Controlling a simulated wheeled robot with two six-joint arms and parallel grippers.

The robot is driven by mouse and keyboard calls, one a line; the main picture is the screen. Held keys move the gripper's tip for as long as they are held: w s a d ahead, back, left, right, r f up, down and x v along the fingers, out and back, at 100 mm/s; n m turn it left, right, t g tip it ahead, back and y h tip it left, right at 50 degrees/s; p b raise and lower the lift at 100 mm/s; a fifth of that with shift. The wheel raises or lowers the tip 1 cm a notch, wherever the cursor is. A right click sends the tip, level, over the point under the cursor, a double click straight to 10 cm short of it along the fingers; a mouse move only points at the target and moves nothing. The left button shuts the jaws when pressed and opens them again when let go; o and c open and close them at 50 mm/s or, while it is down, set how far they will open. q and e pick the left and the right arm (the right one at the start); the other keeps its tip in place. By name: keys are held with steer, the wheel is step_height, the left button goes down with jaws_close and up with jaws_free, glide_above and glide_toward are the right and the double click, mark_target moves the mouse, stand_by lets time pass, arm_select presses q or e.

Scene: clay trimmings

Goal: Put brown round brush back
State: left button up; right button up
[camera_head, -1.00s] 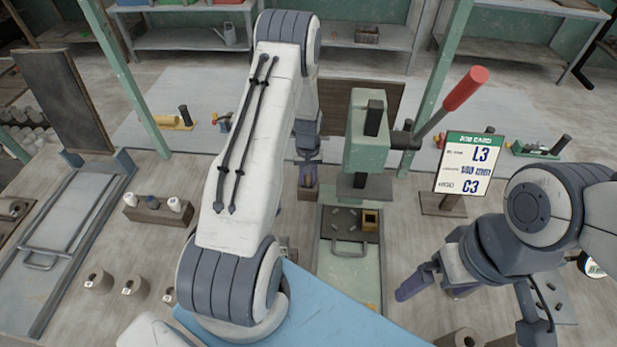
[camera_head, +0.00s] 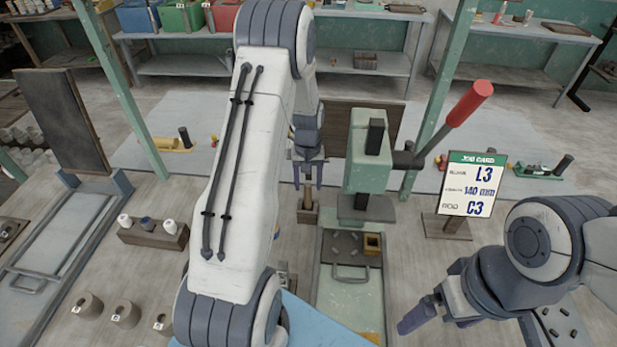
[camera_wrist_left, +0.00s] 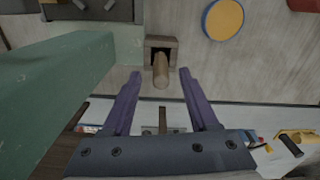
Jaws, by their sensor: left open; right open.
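A brown round rod, which appears to be the brush (camera_wrist_left: 160,72), stands in the square opening of a small wooden holder (camera_wrist_left: 161,43). Its bristles are not visible. In the head view the brush (camera_head: 308,195) shows as a short brown post above its holder (camera_head: 306,217). My left gripper (camera_wrist_left: 161,78) is open, with one purple finger on each side of the brush and visible gaps to both. In the head view the left gripper (camera_head: 308,180) is directly above the holder. My right gripper (camera_head: 432,320) is open and empty at the lower right.
A green press (camera_head: 369,155) with a red-tipped lever stands just right of the left gripper. A job card (camera_head: 470,185) is farther right. A rack with small bottles (camera_head: 153,235) and several clay cylinders are at left. A round blue-rimmed yellow disc (camera_wrist_left: 223,18) lies near the holder.

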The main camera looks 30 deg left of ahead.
arm_select(q)
steer(key=shift+r+b, duration=0.45)
steer(key=shift+r, duration=1.8)
